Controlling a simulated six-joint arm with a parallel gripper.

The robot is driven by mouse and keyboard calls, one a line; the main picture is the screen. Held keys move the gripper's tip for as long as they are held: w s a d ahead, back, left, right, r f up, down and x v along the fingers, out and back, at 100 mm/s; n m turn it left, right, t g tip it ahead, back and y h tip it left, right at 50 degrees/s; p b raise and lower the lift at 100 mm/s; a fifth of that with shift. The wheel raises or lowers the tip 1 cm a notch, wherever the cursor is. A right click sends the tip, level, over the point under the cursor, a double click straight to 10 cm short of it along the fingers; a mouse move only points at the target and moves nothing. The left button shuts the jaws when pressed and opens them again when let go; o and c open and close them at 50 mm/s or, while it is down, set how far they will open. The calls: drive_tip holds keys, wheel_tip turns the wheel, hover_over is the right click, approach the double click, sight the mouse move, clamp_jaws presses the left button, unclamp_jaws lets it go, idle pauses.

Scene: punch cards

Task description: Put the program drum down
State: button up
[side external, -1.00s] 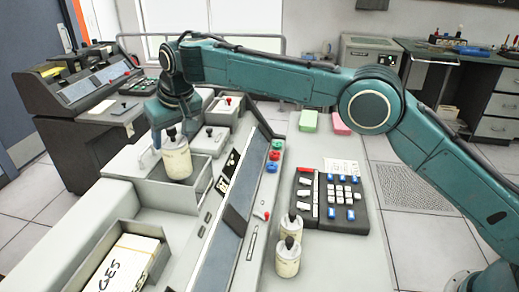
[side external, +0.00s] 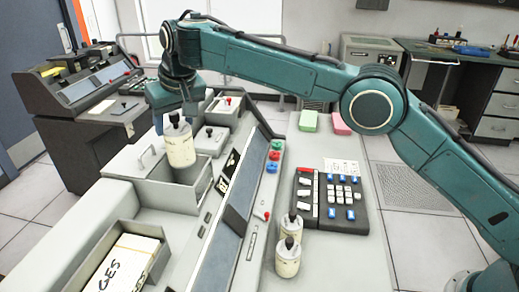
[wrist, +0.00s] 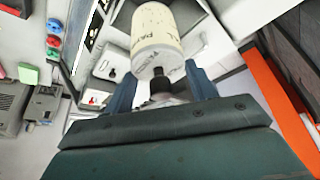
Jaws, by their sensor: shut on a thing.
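A cream program drum (side external: 181,149) with a dark knob hangs upright from my gripper (side external: 172,119), which is shut on its knob. The drum is above a grey open-topped compartment (side external: 150,192) of the machine on the left. Whether its lower end is inside the compartment or clear of it is hard to tell. In the wrist view the drum (wrist: 158,35) shows printed lettering and sits beyond the two blue fingers of my gripper (wrist: 163,88). Two similar drums, a rear one (side external: 291,229) and a front one (side external: 288,263), stand upright on the desk.
A tray of cards (side external: 128,262) is at the front left. A dark keypad (side external: 335,222) lies right of the standing drums. Coloured buttons (side external: 274,156) line the panel edge. Green (side external: 308,120) and pink (side external: 340,124) blocks lie behind. Bare desk (side external: 345,262) is at the front right.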

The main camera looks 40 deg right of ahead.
drive_tip(key=s+d+m+g+h, duration=0.45)
drive_tip(key=s+d+m, duration=1.45)
drive_tip(key=s+d, duration=1.1)
wheel_tip(320, 180, down, 25)
drive_tip(key=shift+f+h, duration=0.2)
drive_tip(key=shift+h, duration=0.25)
drive_tip(key=shift+s+f, duration=0.1)
drive_tip(key=shift+s, duration=0.05)
drive_tip(key=shift+f, duration=1.8)
drive_tip(key=shift+f, duration=0.1)
drive_tip(key=o, duration=1.5)
